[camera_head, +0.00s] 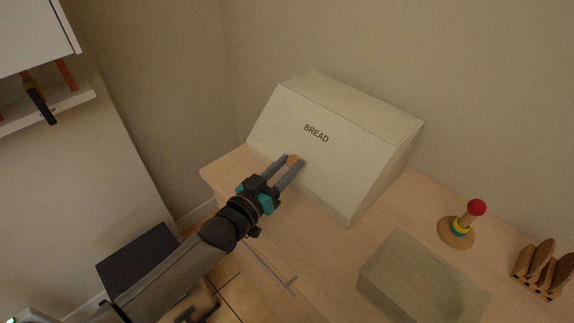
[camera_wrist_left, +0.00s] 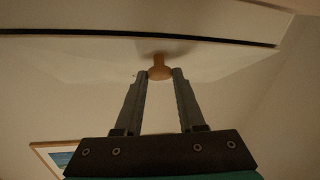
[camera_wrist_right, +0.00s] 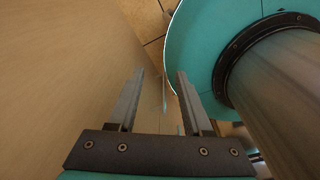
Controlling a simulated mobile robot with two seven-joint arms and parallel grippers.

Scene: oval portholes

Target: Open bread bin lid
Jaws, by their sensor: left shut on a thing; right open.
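The cream bread bin (camera_head: 355,120) stands on the wooden counter against the wall, with "BREAD" on its sloping front lid (camera_head: 285,122). The lid looks closed in the head view. A small round wooden knob (camera_head: 293,159) sits low on the lid; it also shows in the left wrist view (camera_wrist_left: 159,71). My left gripper (camera_head: 291,162) is shut on the knob, one finger on each side. My right gripper (camera_wrist_right: 160,75) is open and empty in the right wrist view, beside a plain wooden surface; it does not show in the head view.
A translucent box (camera_head: 420,280) lies on the counter (camera_head: 390,215) in front of the bin. A ring stacker with a red ball (camera_head: 476,208) and a wooden rack (camera_head: 540,270) stand to the right. A drawer handle (camera_head: 270,270) is on the counter's front.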

